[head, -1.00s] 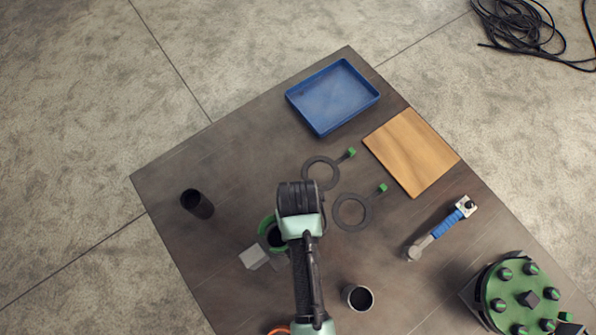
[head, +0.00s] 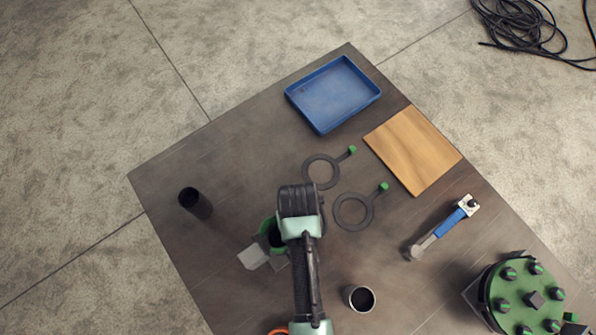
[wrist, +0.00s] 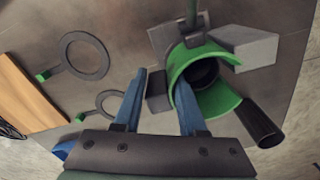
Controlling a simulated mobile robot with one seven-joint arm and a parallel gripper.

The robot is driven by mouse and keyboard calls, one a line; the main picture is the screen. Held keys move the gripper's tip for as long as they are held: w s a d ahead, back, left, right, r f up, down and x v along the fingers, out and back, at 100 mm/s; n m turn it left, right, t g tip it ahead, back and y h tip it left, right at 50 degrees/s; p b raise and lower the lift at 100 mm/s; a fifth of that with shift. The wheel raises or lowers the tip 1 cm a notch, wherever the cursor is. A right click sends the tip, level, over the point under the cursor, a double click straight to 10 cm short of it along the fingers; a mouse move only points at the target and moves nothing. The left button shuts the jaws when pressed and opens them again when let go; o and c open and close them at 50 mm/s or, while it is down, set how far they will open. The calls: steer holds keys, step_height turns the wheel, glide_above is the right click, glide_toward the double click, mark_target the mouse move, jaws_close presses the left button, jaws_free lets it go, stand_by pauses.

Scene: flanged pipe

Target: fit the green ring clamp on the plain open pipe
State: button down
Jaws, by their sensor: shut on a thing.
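The green ring clamp (head: 267,228) shows in the head view just left of my gripper (head: 301,240), which partly hides it. In the wrist view the clamp (wrist: 222,103) is a curved green band with grey blocks at its ends, around a dark round opening (wrist: 204,74). I cannot tell how far it wraps around or how it is seated. My gripper's blue fingers (wrist: 158,108) are apart, with a grey block of the clamp between them; they are shut on the clamp. A dark open pipe (head: 195,203) stands to the left, and a grey-rimmed pipe (head: 360,298) to the lower right.
Two flat dark rings with green tabs (head: 321,172) (head: 354,212) lie right of my gripper. The table's left far area is clear.

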steer(key=shift+c, duration=2)
jaws_free()
steer(key=shift+s, duration=0.1)
step_height(320, 180, up, 13)
